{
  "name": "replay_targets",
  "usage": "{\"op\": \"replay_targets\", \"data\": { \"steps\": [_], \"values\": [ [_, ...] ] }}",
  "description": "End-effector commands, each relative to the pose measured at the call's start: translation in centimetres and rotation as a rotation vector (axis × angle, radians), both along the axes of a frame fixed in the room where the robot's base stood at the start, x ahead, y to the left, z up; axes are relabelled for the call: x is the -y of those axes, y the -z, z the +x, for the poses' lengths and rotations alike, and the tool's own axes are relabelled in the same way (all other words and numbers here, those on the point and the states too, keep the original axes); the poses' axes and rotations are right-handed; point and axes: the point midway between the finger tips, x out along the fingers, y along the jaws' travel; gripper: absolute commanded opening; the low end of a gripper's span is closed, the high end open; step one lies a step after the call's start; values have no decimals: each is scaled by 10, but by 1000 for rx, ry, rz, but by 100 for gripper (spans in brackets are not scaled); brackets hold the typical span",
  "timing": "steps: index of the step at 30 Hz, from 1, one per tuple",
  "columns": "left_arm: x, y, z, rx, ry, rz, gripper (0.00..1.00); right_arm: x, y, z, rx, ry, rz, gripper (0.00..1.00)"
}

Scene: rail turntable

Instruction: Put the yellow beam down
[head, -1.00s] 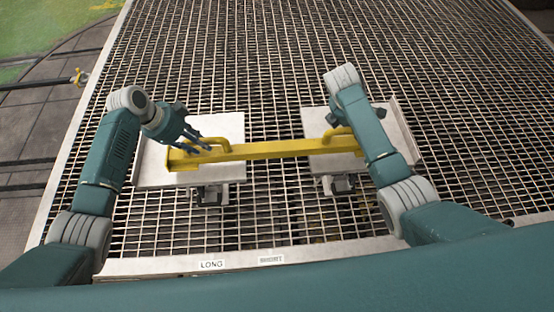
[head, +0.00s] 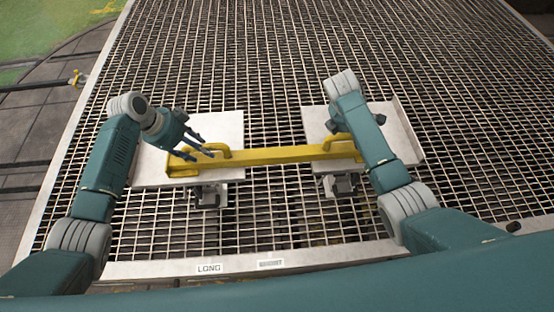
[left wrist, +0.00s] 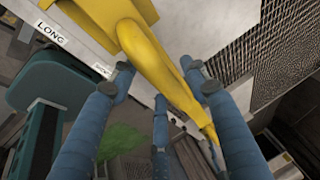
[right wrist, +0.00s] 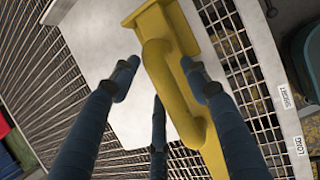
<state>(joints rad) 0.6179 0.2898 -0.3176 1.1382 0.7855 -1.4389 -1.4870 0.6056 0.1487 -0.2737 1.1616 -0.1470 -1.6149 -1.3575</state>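The yellow beam (head: 275,156) lies across two pale plates, its left end over the left plate (head: 150,172) and its right end over the right plate (head: 397,135). It looks level and resting on both. My left gripper (head: 205,152) is at the left handle; in the left wrist view its fingers (left wrist: 158,72) are spread around the handle (left wrist: 152,62) with gaps. My right gripper (head: 338,128) is at the right handle, partly hidden by my forearm; in the right wrist view its fingers (right wrist: 160,68) are spread either side of the handle (right wrist: 172,90).
The plates stand on small supports above a wide metal grating (head: 270,80). The grating between and beyond the plates is clear. The right plate has a raised outer edge. Labels, one reading LONG (head: 209,268), sit on the near rim.

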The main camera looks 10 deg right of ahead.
Motion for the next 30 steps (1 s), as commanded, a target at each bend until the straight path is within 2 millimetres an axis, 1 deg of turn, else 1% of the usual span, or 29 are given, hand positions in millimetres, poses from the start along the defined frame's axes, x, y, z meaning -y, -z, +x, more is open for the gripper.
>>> {"op": "replay_targets", "data": {
  "steps": [7, 11, 14, 24, 27, 30],
  "values": [
    [0, 0, 0, -1, 3, 1, 48, 0, -1, 0, 1, 0, 0, 48],
    [-3, -8, -1, 2, 2, 1, 48, 0, -1, 1, 2, -1, 0, 48],
    [-10, -22, -4, 3, 2, 2, 48, 0, -1, 0, 2, -1, 0, 48],
    [-37, -86, -16, 4, 1, 2, 48, 0, -1, 1, 2, -1, 0, 48],
    [-43, -98, -18, 4, 0, 2, 48, 0, -1, 1, 2, -1, 0, 48],
    [-45, -106, -20, 2, 1, 0, 48, 0, -1, 1, 2, -1, 0, 48]
  ]
}}
